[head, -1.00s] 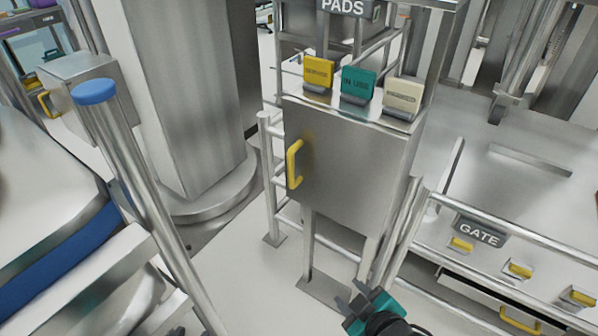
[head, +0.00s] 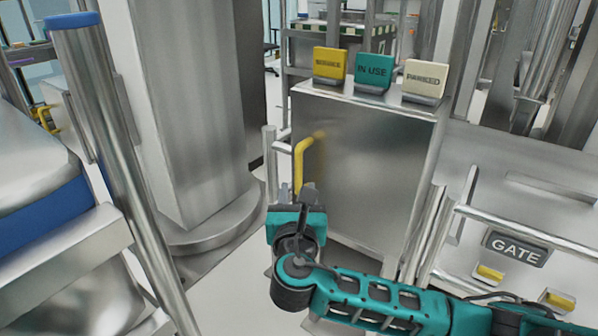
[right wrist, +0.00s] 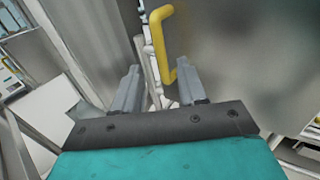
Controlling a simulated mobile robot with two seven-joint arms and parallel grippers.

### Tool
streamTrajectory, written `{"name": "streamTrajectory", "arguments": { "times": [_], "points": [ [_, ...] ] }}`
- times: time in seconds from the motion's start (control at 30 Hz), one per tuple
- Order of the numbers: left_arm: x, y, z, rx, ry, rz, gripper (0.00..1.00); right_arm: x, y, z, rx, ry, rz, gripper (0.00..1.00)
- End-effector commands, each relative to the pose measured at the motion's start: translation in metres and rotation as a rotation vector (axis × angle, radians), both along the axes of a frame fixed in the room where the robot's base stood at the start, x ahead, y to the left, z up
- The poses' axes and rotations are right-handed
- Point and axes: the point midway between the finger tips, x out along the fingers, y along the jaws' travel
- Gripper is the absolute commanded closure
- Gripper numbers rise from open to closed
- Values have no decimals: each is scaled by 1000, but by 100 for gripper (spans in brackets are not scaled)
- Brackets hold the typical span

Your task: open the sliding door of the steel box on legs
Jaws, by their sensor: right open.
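The steel box on legs (head: 375,165) stands in the middle of the head view, its flat front door showing as closed. A yellow handle (head: 299,165) is at the door's left edge; it also shows in the right wrist view (right wrist: 163,45), ahead of the fingers. My right gripper (head: 295,192) is open and just in front of the handle's lower part, hiding its lower end in the head view. In the right wrist view its two fingers (right wrist: 158,85) are apart with nothing held between them. My left gripper is not in view.
Yellow, teal and cream cards (head: 373,70) stand on the box top. A steel column (head: 193,110) and a slanted post (head: 110,150) are to the left. A rail with a GATE sign (head: 518,247) is on the right.

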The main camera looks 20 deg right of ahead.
Motion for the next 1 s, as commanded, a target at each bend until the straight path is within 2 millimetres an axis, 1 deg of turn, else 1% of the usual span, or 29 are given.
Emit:
{"name": "streamTrajectory", "arguments": {
  "times": [0.03, 0.13, 0.3, 0.4, 0.5, 0.6, 0.7, 0.93, 1.0],
  "points": [
    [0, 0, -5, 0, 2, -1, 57, 10, -4, -2, -1, -3, -3, 59],
    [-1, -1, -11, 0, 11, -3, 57, 31, -11, -2, 1, -3, -4, 59],
    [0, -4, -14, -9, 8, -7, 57, 64, -22, -3, 2, -1, -2, 59],
    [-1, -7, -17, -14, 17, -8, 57, 79, -27, -2, 4, 0, -2, 59],
    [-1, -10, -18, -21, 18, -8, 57, 90, -30, -2, 4, 1, -1, 59],
    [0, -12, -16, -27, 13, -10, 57, 97, -32, -2, 6, 1, 0, 59],
    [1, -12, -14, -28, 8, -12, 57, 100, -33, -1, 6, 2, 1, 59],
    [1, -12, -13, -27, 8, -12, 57, 100, -33, -1, 6, 2, 1, 59],
    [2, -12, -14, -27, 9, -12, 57, 100, -33, -1, 6, 2, 1, 64]
  ]
}}
